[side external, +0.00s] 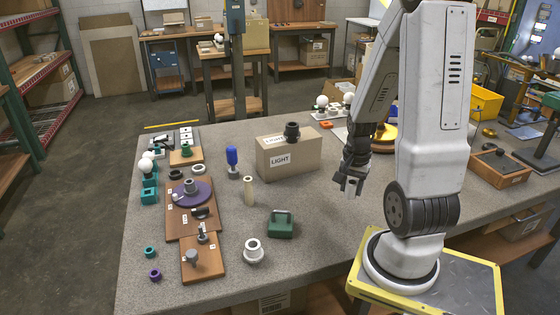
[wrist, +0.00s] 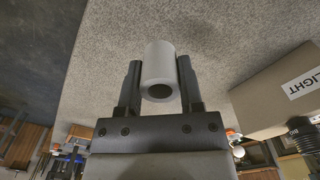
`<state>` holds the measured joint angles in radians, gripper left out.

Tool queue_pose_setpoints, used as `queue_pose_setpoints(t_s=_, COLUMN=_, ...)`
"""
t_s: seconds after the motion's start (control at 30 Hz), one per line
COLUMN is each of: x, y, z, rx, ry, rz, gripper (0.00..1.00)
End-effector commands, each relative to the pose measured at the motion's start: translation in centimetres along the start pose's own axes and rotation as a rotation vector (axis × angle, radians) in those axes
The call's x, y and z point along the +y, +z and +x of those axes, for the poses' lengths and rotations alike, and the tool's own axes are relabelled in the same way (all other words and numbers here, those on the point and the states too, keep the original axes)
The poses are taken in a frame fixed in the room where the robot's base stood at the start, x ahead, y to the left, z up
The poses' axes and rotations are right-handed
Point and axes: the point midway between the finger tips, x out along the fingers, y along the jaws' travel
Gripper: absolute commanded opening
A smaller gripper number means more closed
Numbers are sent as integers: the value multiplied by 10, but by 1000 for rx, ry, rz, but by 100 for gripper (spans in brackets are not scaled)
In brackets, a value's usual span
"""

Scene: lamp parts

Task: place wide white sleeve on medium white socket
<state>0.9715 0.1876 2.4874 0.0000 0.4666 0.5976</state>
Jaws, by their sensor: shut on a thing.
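My gripper (wrist: 160,80) is shut on the wide white sleeve (wrist: 160,62), a plain hollow cylinder with its open end facing the wrist camera. In the side view the sleeve (side external: 351,188) shows small between the fingers of my gripper, held in the air to the right of the LIGHT box. A white, round, flanged part with a dark hole (side external: 254,250) stands on the table front, left of my gripper and well apart from it. It looks like the medium white socket, but its size class is hard to tell.
The cardboard LIGHT box (side external: 285,160) carries a black socket (side external: 292,130). A green part (side external: 281,225), a beige cylinder (side external: 248,191) and a blue-topped part (side external: 232,161) stand nearby. Brown boards with a purple disc (side external: 205,188) lie left. Table between green part and my base is clear.

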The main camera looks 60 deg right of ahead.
Motion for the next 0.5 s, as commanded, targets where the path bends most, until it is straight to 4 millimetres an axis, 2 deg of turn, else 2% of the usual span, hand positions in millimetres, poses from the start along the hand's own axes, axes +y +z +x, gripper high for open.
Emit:
queue_pose_setpoints(t_s=0.27, x=-9, y=4, z=-1, rx=0, ry=0, rz=-57, gripper=0)
queue_pose_setpoints(t_s=0.5, x=-37, y=17, z=-3, rx=0, ry=0, rz=-239, gripper=0)
